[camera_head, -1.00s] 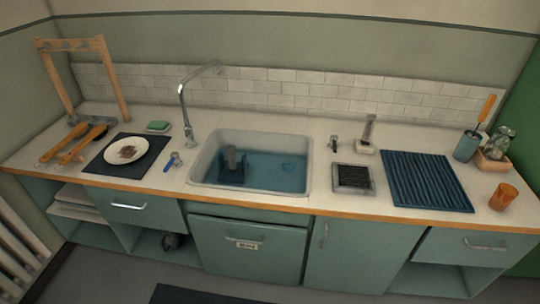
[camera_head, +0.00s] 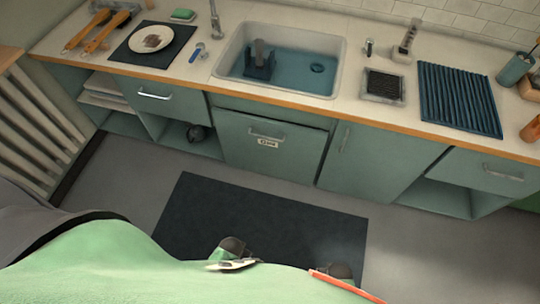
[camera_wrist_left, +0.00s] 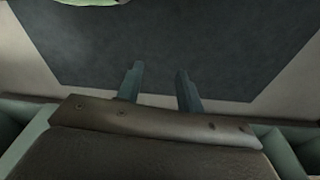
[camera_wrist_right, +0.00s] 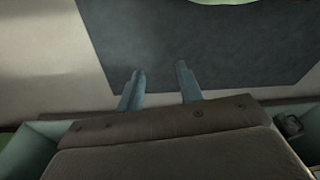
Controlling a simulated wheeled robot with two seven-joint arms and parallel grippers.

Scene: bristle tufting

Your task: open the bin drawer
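The bin drawer (camera_head: 258,152) is the green front below the sink, with a bar handle (camera_head: 266,134) and a small white label (camera_head: 268,143). It looks closed, its front roughly flush with the cabinets beside it. My left gripper (camera_wrist_left: 160,69) shows in the left wrist view with its two fingers apart and nothing between them. My right gripper (camera_wrist_right: 159,68) shows in the right wrist view, also with fingers apart and empty. Both are over the dark floor mat, away from the handle. I cannot make out either gripper clearly in the head view.
The dark mat (camera_head: 262,222) lies on the clear floor before the cabinets. A drawer (camera_head: 158,103) is at the left, a cabinet door (camera_head: 375,165) at the right. Above are the sink (camera_head: 337,72), plate (camera_head: 152,39), and blue ribbed mat (camera_head: 458,97). A radiator (camera_head: 42,125) stands at far left.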

